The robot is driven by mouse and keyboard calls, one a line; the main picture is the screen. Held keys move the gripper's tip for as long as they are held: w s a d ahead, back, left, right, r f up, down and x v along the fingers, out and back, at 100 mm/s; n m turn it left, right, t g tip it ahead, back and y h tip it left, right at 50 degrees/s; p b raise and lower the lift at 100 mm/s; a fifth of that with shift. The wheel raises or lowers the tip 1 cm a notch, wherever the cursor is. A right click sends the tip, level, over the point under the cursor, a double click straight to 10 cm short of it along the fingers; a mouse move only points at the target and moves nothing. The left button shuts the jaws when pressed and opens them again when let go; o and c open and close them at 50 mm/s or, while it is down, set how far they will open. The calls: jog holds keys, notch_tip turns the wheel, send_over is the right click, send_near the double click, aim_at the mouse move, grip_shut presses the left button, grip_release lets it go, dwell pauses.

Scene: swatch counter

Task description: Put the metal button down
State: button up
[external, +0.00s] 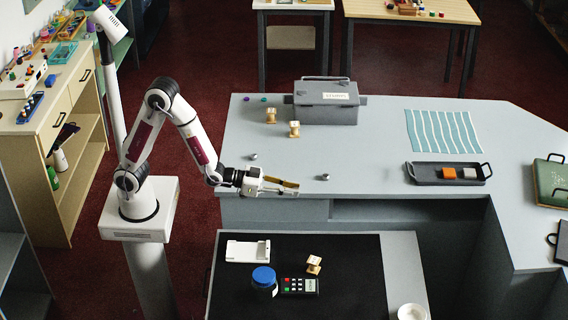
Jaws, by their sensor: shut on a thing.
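My gripper (296,189) reaches out to the right from my arm, at the front edge of the grey counter (370,150). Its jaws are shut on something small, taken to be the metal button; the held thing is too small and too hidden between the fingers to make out. A tan-brown strip shows along the upper finger. Two small silver pieces lie on the counter: one silver piece (253,156) behind the gripper, another silver piece (325,177) to its right. Both are apart from the fingers.
Two wooden spools (294,129) and a grey box (326,101) stand farther back. A dark tray (421,176) holds an orange and a grey block at right, below a striped cloth (442,131). A lower black surface (345,260) in front holds a blue-lidded jar (263,278) and a keypad (299,286).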

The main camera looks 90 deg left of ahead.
jog(key=s+a+r+n+g+y, duration=0.1)
jog(key=s+a+n+g+y, duration=0.6)
jog(key=s+a+n+y, duration=0.4)
jog(key=s+a+y, duration=0.2)
jog(key=s+a, duration=0.2)
jog(key=s, duration=0.1)
dwell(0.5)
jog(key=shift+f, duration=0.15)
jog(key=shift+w+f, duration=0.1)
jog(key=shift+f, duration=2.65)
jog(key=shift+f, duration=1.9)
jog(key=shift+f, duration=0.2)
jog(key=o, duration=0.8)
jog(key=shift+c, duration=0.2)
